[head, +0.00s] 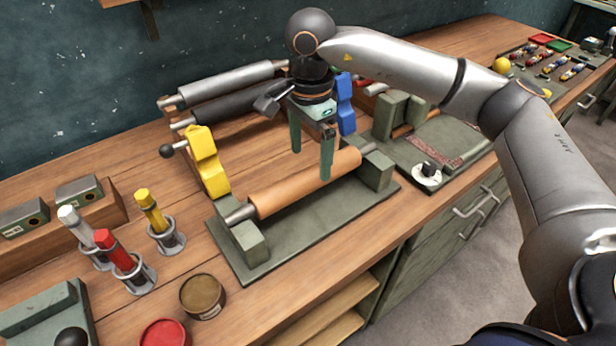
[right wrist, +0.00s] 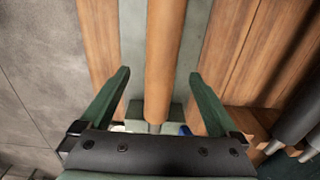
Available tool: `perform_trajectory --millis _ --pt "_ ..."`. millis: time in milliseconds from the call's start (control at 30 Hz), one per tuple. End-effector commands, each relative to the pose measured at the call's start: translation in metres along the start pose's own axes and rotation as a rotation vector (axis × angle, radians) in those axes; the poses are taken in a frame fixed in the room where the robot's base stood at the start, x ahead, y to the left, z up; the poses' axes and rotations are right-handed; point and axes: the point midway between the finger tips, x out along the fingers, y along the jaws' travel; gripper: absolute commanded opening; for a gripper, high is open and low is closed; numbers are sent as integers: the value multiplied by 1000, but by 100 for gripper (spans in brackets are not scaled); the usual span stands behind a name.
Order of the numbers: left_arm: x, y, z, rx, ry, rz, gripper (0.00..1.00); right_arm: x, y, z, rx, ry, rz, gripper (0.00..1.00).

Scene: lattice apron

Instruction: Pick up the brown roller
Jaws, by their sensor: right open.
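The brown roller (head: 303,183) lies on a green cradle (head: 330,228) on the workbench, its metal shaft ends resting on the end blocks. My right gripper (head: 311,160) is open and points down above the roller, nearer its right end in the head view. One finger shows in front of the roller and covers a little of it. In the right wrist view the brown roller (right wrist: 165,60) runs between the two open fingers (right wrist: 158,85). I cannot tell how far below the fingertips it lies. My left gripper is not in view.
A yellow bracket (head: 208,165) stands left of the cradle and a blue bracket (head: 345,103) behind it. Grey and black rollers (head: 225,83) lie on a rack at the back. Upright colored handles (head: 152,212) and tins (head: 203,296) stand at the left front.

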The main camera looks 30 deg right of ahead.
Motion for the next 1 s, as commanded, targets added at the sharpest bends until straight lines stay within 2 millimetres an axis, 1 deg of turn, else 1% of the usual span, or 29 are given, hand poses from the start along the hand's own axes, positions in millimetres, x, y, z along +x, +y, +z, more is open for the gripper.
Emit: perform_trajectory --millis 200,300,400,600,667,1000 --pt "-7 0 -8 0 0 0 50 32 -1 3 -1 -1 6 96" --pt "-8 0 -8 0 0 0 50 44 -1 3 0 -1 4 96" --pt "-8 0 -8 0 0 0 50 49 -1 3 0 -1 2 96" --pt "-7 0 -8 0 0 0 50 50 -2 3 0 -1 1 96" --pt "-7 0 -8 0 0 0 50 49 -2 3 0 -1 1 91" --pt "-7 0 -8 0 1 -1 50 49 -2 3 0 -1 1 52"
